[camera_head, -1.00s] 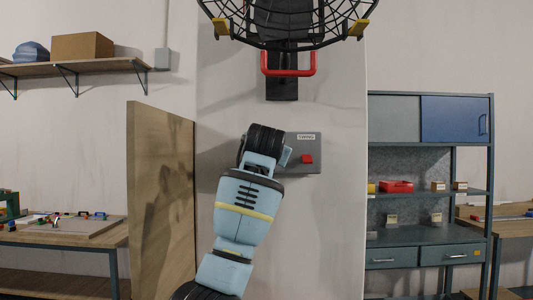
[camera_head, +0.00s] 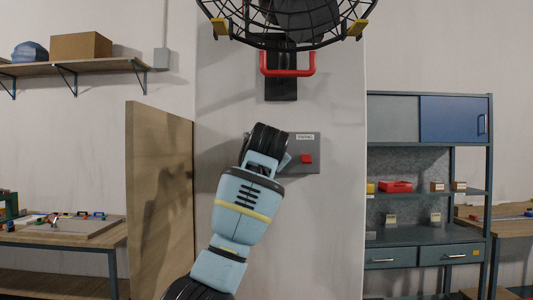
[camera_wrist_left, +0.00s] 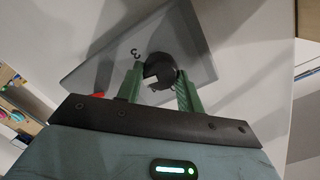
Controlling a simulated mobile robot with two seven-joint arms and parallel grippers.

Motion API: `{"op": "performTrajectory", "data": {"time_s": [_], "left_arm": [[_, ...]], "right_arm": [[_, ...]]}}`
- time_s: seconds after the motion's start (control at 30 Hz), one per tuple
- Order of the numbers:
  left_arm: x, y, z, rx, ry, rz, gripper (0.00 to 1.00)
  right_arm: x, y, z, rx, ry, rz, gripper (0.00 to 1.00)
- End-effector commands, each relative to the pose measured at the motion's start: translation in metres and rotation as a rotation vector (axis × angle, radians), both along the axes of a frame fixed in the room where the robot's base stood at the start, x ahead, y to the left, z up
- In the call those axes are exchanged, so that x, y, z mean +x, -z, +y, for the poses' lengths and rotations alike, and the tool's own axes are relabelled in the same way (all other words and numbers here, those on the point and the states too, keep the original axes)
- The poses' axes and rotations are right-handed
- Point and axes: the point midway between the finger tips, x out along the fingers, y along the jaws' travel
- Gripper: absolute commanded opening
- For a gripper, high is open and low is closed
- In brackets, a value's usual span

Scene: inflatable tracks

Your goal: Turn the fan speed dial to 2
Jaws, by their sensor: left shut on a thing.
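The fan speed dial (camera_wrist_left: 160,58) is a round black knob on a grey control panel (camera_wrist_left: 110,50) in the wrist view. My left gripper (camera_wrist_left: 160,72) has its two green fingers on either side of the knob and is shut on it. A printed "3" shows beside the dial; other marks are hidden or unreadable. In the head view the grey panel (camera_head: 304,138) is on the wall, with a red switch (camera_head: 307,159) at its right. My left wrist covers the dial and the fingers there. My right gripper is in neither view.
A caged black fan (camera_head: 290,38) with a red handle (camera_head: 288,72) is mounted above the panel. A wooden board (camera_head: 160,200) stands at left beside the wall section. Shelving (camera_head: 430,145) stands at right, and a workbench (camera_head: 60,238) at far left.

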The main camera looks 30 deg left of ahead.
Motion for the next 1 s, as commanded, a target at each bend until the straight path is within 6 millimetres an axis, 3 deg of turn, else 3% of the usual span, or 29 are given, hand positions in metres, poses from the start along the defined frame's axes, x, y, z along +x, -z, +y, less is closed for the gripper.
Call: {"op": "performTrajectory", "data": {"time_s": [0.13, 0.17, 0.3, 0.67, 1.0], "left_arm": [[0.000, 0.001, 0.000, -0.002, 0.000, 0.002, 0.14], [0.000, 0.001, 0.000, -0.002, 0.000, 0.002, 0.39], [0.000, 0.001, 0.000, -0.002, 0.001, 0.001, 0.58], [-0.002, 0.000, -0.001, -0.002, 0.001, -0.001, 0.59], [-0.033, -0.004, -0.022, 0.000, 0.002, -0.002, 0.59]], "right_arm": [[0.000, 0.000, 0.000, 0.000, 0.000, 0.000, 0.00], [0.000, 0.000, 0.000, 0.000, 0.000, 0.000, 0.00], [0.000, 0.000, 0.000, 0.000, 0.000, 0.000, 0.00], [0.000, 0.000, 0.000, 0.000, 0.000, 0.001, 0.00], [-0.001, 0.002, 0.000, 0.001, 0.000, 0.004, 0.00]]}}
